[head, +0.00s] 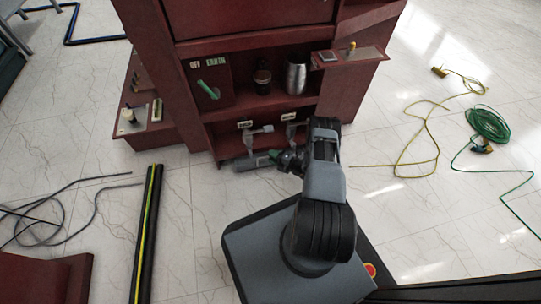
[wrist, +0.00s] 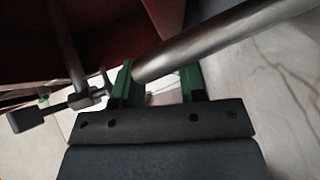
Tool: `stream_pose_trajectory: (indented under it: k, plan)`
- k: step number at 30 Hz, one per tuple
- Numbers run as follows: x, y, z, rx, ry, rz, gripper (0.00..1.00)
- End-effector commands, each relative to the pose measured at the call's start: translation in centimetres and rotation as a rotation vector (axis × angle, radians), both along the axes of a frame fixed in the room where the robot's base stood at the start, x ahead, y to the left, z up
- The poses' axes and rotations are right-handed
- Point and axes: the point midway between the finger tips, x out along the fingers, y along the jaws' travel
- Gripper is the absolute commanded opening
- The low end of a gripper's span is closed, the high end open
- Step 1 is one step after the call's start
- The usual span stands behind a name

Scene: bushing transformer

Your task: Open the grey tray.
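A grey bar (head: 250,163) lies along the front of the lowest opening of the dark red cabinet, low near the floor. I cannot make out a separate tray body. In the wrist view a round metal bar (wrist: 215,42) runs from the fingers up to the right. My gripper (head: 277,157) is at the right end of the grey bar. Its two green fingers (wrist: 156,84) stand apart, with the bar's lower end crossing at their tips. I cannot tell whether they touch it.
The red cabinet (head: 183,80) holds a dark bottle (head: 262,78) and a steel flask (head: 297,74) on a shelf. Two grey levers (head: 259,130) sit in the lower opening. A side ledge (head: 350,58) juts out right.

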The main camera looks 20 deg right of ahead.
Motion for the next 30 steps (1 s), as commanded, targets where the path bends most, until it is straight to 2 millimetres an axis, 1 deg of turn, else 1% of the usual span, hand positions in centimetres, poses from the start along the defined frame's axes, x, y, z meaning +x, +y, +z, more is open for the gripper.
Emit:
stream_pose_trajectory:
  k: [10, 22, 30]
  plan:
    - [0.01, -0.23, -0.03, 0.0, 0.0, -0.007, 0.38]
    - [0.06, -0.07, -0.02, 0.0, -0.001, -0.004, 0.0]
    - [0.07, 0.02, -0.01, 0.0, -0.001, -0.002, 0.0]
